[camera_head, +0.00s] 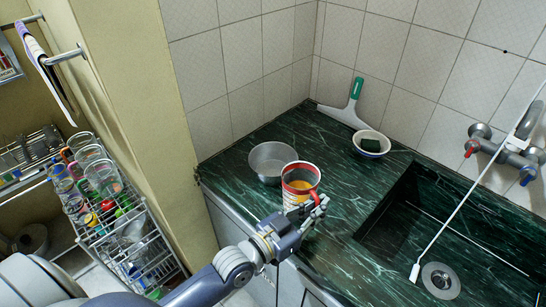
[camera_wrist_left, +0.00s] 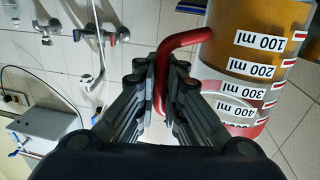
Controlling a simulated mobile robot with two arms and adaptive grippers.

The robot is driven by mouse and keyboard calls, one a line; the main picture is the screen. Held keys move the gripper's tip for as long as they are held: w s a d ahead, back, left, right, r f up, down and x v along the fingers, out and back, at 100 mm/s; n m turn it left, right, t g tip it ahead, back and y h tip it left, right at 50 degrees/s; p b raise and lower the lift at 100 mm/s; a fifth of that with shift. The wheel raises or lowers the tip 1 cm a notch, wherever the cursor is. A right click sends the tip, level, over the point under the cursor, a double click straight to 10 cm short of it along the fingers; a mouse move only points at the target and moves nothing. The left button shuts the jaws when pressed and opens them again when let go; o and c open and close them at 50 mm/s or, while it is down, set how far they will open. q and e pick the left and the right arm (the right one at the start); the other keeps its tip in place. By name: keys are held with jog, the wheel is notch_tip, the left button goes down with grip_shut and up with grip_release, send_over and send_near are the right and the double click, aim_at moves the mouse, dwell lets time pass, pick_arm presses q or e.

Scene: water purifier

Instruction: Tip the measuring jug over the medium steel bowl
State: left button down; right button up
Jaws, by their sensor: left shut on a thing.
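The measuring jug (camera_head: 299,187) is white with a red rim and handle, with something orange showing inside. It looks about upright over the counter. My left gripper (camera_head: 313,208) is shut on its red handle. In the left wrist view the red handle (camera_wrist_left: 161,72) passes between the fingers (camera_wrist_left: 160,92), and the jug (camera_wrist_left: 247,75) shows upside-down ml marks and an amber band. The steel bowl (camera_head: 264,161) stands on the counter just left of and behind the jug; the jug hides part of its right side in the head view. My right gripper is out of view.
The dark green counter (camera_head: 240,196) has a sink (camera_head: 398,250) at right, with a wall tap (camera_head: 500,148) above it. A small bowl with a dark sponge (camera_head: 371,144) and a green-handled squeegee (camera_head: 347,112) stand at the back. A rack of glasses (camera_head: 105,200) is at left.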

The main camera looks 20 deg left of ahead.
aim_at(319, 178)
pick_arm(q)
jog(key=shift+w+a+r+n+p, duration=0.2)
jog(key=shift+r+n+p, duration=0.15)
jog(key=shift+r, duration=0.15)
jog(key=shift+w+a+r+n+p, duration=0.15)
jog(key=shift+r+n+p, duration=0.1)
jog(key=shift+r+n, duration=0.15)
jog(key=shift+w+a+r+n+g+p, duration=0.3)
jog(key=shift+w+a+r+n+p, duration=0.25)
jog(key=shift+r+n, duration=0.25)
jog(key=shift+w+a+r+n+p, duration=0.55)
jog(key=shift+a+n, duration=0.2)
jog(key=shift+n, duration=0.1)
jog(key=a+r+n+p, duration=0.1)
jog(key=w+a+r+n+g+p, duration=0.1)
jog(key=p, duration=0.1)
jog(key=w+a+r+n+p, duration=0.1)
jog(key=r, duration=0.1)
jog(key=shift+w+n, duration=0.2)
jog(key=shift+n, duration=0.1)
jog(key=shift+w+a+f+n+h+p, duration=0.1)
jog(key=shift+w+a+n+h+p, duration=0.1)
jog(key=shift+w+n+h+p, duration=0.15)
jog(key=shift+w+a+r+n+g+p, duration=0.35)
jog(key=shift+a+r+n+g+p, duration=0.35)
jog(key=shift+p, duration=0.6)
jog(key=shift+w+a+n+h+p, duration=0.25)
jog(key=shift+w+a+n+p, duration=0.25)
jog(key=shift+n, duration=0.35)
